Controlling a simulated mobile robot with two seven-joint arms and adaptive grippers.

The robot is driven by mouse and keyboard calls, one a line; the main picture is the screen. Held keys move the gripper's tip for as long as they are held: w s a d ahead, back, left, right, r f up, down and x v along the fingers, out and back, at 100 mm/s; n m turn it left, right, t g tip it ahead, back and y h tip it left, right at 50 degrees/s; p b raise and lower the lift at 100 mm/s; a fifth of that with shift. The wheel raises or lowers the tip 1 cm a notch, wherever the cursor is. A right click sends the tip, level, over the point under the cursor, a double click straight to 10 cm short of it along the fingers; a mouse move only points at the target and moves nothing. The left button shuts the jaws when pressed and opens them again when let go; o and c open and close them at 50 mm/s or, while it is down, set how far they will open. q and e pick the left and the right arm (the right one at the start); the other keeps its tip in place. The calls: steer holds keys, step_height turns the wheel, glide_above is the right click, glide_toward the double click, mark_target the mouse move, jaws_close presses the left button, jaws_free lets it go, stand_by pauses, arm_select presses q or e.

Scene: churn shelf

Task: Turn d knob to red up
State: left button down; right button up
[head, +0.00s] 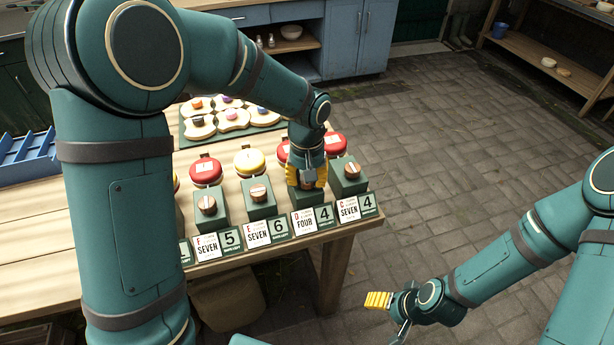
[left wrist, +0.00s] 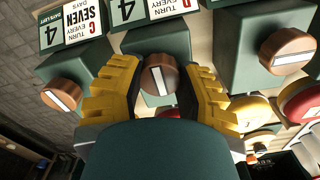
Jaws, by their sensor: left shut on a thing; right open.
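The D knob (left wrist: 158,82) is round and copper-brown with a white bar across its face; it sits on a green box (head: 307,197) behind the card marked D, FOUR, 4 (head: 305,222). In the left wrist view the bar runs nearly up and down in the picture, slightly tilted. My left gripper (head: 307,182) is shut on this knob, with a yellow ribbed finger on either side; it also shows in the left wrist view (left wrist: 160,92). In the head view the gripper hides the knob. My right gripper (head: 378,302) is open and empty, low over the floor.
Neighbouring boxes carry similar knobs: the C knob (head: 351,170) close on the right, another knob (head: 258,193) on the left. Red and yellow round lids (head: 249,162) stand behind. The paved floor (head: 450,150) is clear.

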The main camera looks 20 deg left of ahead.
stand_by(0.5)
arm_select(q)
steer(key=c, duration=0.5)
jaws_free()
step_height(320, 180, up, 12)
stand_by(0.4)
